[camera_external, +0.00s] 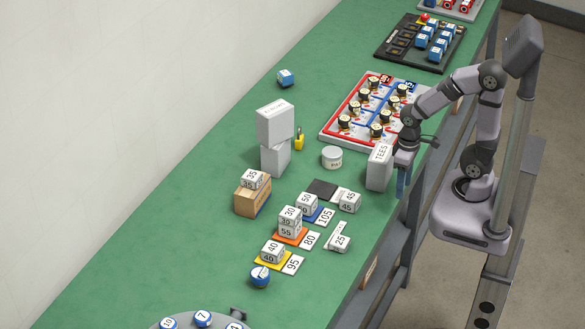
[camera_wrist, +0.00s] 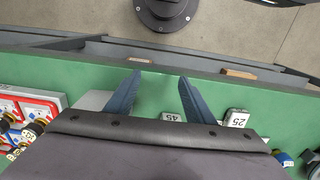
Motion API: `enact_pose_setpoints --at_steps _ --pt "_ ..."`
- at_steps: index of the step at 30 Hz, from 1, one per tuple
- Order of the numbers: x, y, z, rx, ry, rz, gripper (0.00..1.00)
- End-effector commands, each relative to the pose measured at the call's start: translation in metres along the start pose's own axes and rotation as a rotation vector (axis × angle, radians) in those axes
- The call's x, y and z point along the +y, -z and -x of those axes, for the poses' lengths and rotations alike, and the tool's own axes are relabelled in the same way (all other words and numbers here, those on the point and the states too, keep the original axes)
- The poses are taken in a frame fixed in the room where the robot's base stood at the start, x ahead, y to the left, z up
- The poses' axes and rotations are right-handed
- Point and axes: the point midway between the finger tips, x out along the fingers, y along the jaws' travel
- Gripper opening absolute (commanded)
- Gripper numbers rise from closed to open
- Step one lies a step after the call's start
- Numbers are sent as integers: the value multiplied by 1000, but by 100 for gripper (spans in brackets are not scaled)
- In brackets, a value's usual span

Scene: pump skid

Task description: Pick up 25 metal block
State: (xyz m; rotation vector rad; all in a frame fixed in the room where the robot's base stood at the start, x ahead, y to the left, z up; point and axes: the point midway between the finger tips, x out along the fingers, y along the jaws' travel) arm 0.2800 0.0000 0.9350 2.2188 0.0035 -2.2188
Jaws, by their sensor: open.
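The metal block marked 25 (camera_external: 339,243) is a small pale block lying on the green table, near its front edge. It also shows in the wrist view (camera_wrist: 237,118), to the right of my fingers. My gripper (camera_external: 402,190) points down beside the white TEES box, at the table's front edge. In the wrist view its two blue-grey fingers (camera_wrist: 159,80) are spread apart with nothing between them. My gripper is apart from the 25 block, which lies lower and to the left in the external view.
The block marked 45 (camera_external: 349,202) lies between my gripper and the 25 block. The TEES box (camera_external: 379,167) stands close to my gripper. Stacked number blocks (camera_external: 290,221) stand on coloured mats left of the 25 block. A round white tin (camera_external: 332,157) stands farther back.

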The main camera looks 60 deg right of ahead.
Motion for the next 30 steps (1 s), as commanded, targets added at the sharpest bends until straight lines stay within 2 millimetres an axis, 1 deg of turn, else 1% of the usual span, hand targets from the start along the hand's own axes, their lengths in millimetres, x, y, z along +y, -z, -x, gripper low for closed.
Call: enact_pose_setpoints --at_steps 5,8,11,14,15,17,19,21,24,27,30 --pt "-7 9 2 -12 -8 69 48" --pt "-19 24 5 -32 -26 190 48" --pt "-40 46 8 -59 -54 373 48" --pt "-72 70 10 -96 -95 597 48" --pt "-87 78 10 -110 -115 692 48" --pt "-111 89 9 -134 -147 835 48" --pt "-141 100 7 -159 -186 992 48" --pt "-169 106 4 -182 -225 1135 48" --pt "-206 109 0 -209 -277 1307 48" --pt "-235 109 -4 -228 -319 1433 48" --pt "-253 107 -6 -240 -349 1513 48"
